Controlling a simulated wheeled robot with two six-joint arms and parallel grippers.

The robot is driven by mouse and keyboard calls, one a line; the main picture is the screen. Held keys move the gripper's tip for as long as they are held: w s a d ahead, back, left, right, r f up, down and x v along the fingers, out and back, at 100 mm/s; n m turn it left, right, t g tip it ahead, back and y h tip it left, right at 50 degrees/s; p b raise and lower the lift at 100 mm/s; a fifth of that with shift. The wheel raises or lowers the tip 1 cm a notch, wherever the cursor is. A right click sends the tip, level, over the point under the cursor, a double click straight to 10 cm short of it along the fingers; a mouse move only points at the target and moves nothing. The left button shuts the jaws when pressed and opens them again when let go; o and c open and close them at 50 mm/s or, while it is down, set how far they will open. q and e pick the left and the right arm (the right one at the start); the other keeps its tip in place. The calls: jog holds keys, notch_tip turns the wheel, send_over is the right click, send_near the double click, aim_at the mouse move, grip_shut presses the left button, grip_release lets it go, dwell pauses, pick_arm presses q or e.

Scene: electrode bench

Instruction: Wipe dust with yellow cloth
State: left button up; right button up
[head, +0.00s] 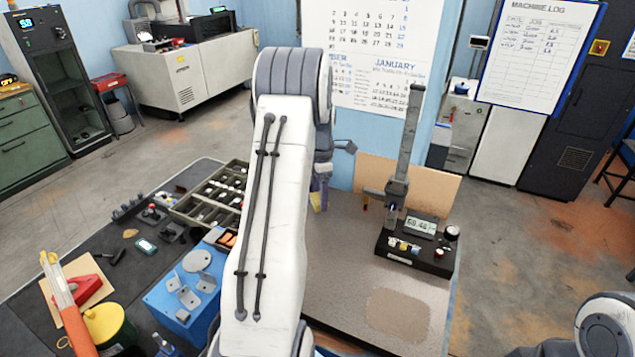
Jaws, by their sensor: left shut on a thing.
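My left arm reaches up the middle of the head view and hides most of what lies behind it. My left gripper (320,183) shows only in part at the arm's right edge, near the far left of the grey-brown speckled plate. It is shut on the yellow cloth (315,201), of which only a small strip shows below the fingers. A tan dusty patch (398,312) lies on the plate (345,275) near its front right. The cloth is apart from this patch. My right gripper is out of view.
A height gauge with a digital display (420,226) stands at the plate's right rear. A brown board (432,187) leans behind it. A compartment tray (215,192), a blue block (180,298) and a yellow-topped can (104,325) are at left. The plate's middle is clear.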

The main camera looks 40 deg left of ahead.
pick_arm(q)
jog(key=shift+r+p, duration=1)
jog(key=shift+r, duration=0.65)
jog(key=shift+f, duration=0.1)
